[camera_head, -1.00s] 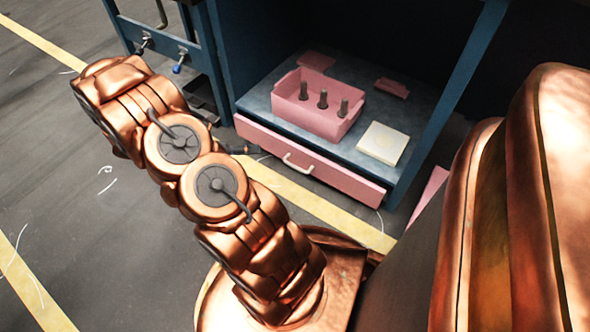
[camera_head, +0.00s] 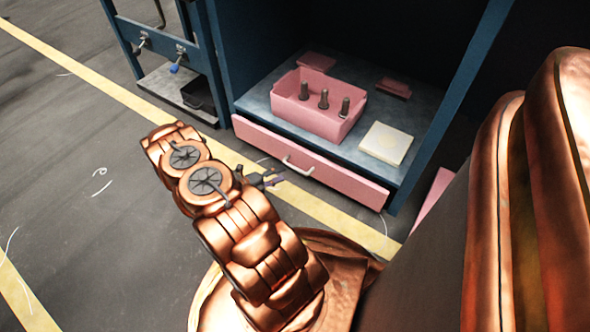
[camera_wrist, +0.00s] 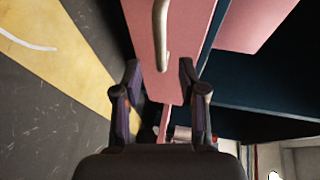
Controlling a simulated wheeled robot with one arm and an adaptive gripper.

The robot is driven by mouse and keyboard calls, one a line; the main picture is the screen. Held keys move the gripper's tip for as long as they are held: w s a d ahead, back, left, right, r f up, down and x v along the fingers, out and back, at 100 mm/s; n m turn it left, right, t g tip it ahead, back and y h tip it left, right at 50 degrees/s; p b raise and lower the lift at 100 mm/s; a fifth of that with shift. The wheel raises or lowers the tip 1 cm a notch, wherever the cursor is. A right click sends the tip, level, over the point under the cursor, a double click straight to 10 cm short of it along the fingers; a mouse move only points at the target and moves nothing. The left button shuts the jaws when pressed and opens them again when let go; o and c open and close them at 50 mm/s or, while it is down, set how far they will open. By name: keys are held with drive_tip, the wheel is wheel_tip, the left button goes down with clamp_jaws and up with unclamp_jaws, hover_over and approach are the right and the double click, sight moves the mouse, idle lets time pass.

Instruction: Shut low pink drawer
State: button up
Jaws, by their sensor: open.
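The low pink drawer (camera_head: 340,182) sits under the grey shelf of the blue cabinet, with a pale bar handle (camera_head: 298,167) on its front. I cannot tell exactly how far its front stands out. My gripper (camera_head: 272,179) is just in front of the drawer, left of the handle and apart from it in the head view. In the wrist view the gripper (camera_wrist: 160,78) is open, with the pink drawer front (camera_wrist: 180,55) beyond its two fingers. The metal handle (camera_wrist: 160,30) lies ahead, above the gap between the fingertips. Nothing is between the fingers.
On the shelf (camera_head: 262,100) stand a pink bin (camera_head: 320,125) with dark pegs and a cream block (camera_head: 385,143). Blue cabinet posts (camera_head: 455,100) flank the shelf. The floor left of my arm is clear, with yellow lines (camera_head: 90,85).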

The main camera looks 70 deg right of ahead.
sight(295, 167)
drive_tip(key=shift+b+x, duration=1.5)
drive_tip(key=shift+x, duration=2.25)
clamp_jaws()
